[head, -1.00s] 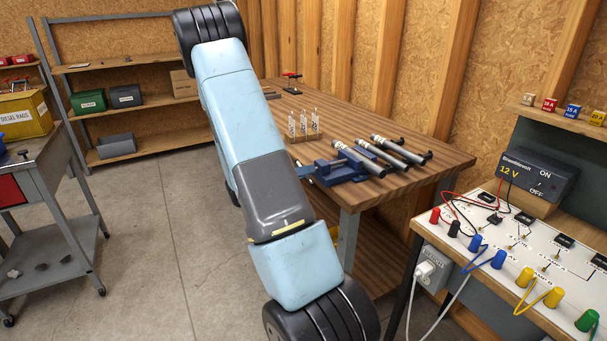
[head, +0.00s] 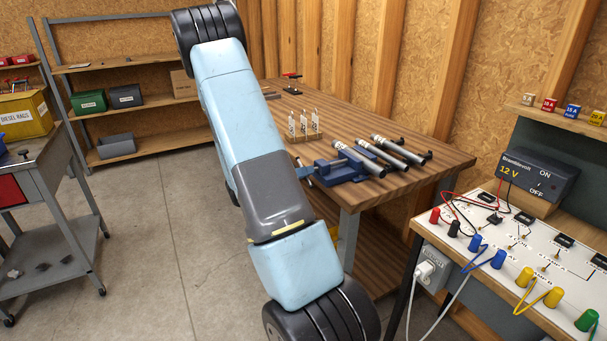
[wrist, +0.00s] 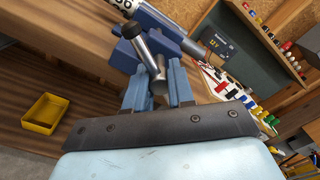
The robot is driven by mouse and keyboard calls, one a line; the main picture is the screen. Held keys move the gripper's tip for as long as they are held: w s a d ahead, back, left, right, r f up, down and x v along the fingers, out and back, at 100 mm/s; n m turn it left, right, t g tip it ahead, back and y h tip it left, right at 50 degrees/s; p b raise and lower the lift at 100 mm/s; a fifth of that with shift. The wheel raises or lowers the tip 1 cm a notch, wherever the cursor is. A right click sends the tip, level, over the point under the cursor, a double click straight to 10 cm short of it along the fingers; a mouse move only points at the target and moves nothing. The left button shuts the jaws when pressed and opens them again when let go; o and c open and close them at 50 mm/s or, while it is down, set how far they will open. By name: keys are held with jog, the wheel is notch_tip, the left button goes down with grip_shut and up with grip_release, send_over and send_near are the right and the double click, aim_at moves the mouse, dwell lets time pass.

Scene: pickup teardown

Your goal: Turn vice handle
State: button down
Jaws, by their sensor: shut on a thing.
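The blue vice (head: 346,167) sits at the near edge of the wooden bench. It also shows in the wrist view (wrist: 124,56), at the upper middle. The vice handle (wrist: 146,54) is a shiny metal bar, tilted in the wrist view. Its lower end lies between the two blue fingers of my gripper (wrist: 158,78), which is shut on it. In the head view my arm covers most of the gripper, and only a little of the fingers shows beside the vice.
Several metal cylinders (head: 384,153) lie on the bench (head: 425,171) beside the vice, with a small tagged rack (head: 305,130) behind. A 12 V test panel (head: 519,254) stands at right. A yellow tray (wrist: 45,113) shows in the wrist view. Open floor lies left of my arm.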

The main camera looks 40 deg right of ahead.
jog(key=shift+m, duration=0.8)
jog(key=c, duration=1)
grip_release()
jog(key=shift+w+a, duration=0.1)
jog(key=v, duration=1.3)
jog(key=shift+w+a+f, duration=0.1)
jog(key=shift+a, duration=0.2)
